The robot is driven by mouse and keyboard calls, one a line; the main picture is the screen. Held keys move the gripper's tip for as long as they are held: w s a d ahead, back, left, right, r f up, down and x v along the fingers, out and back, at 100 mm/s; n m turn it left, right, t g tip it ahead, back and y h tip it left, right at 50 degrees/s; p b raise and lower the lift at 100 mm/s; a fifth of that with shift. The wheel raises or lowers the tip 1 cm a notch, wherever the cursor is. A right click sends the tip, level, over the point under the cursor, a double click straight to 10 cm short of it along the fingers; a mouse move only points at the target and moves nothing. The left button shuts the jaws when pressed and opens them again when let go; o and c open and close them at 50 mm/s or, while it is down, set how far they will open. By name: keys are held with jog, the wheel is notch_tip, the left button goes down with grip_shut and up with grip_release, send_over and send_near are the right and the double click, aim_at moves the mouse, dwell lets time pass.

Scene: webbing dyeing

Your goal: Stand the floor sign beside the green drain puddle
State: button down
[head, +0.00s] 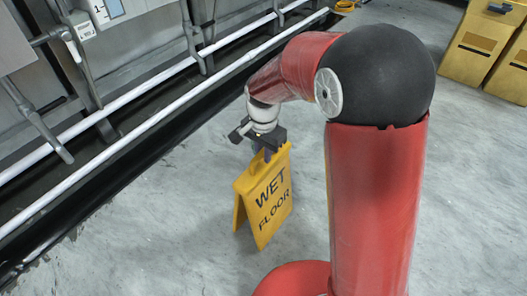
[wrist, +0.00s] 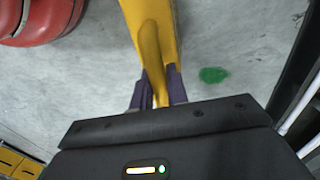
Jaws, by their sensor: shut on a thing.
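The yellow floor sign (head: 266,203), lettered "WET FLOOR", hangs upright below my gripper (head: 268,152) in the head view. My gripper is shut on the top of the sign, near its handle. In the wrist view the sign (wrist: 150,30) runs up from between the two purple fingers of my gripper (wrist: 158,98). The green puddle (wrist: 213,75) lies on the floor to the right of the sign in the wrist view. The puddle does not show in the head view. I cannot tell whether the sign's feet touch the floor.
White pipes (head: 110,157) and a dark trench (head: 120,180) run along the left side, beside grey machines. Yellow bins (head: 487,50) stand at the back right.

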jog(key=c, duration=1.4)
grip_release()
notch_tip(320, 180, up, 12)
jog(key=p, duration=0.3)
jog(key=s+d+r+n+t, duration=0.2)
jog(key=s+d, duration=0.2)
jog(key=s, duration=0.2)
jog(key=s+d+r+n+t, duration=0.1)
jog(key=s+d+r+n, duration=0.1)
jog(key=s+d, duration=0.3)
jog(key=s+d+r+n+t, duration=0.2)
jog(key=s+d+n, duration=0.1)
jog(key=s, duration=0.6)
jog(key=shift+s+d+r+n+t, duration=0.15)
jog(key=shift+d+n+t, duration=0.15)
jog(key=shift+d, duration=0.6)
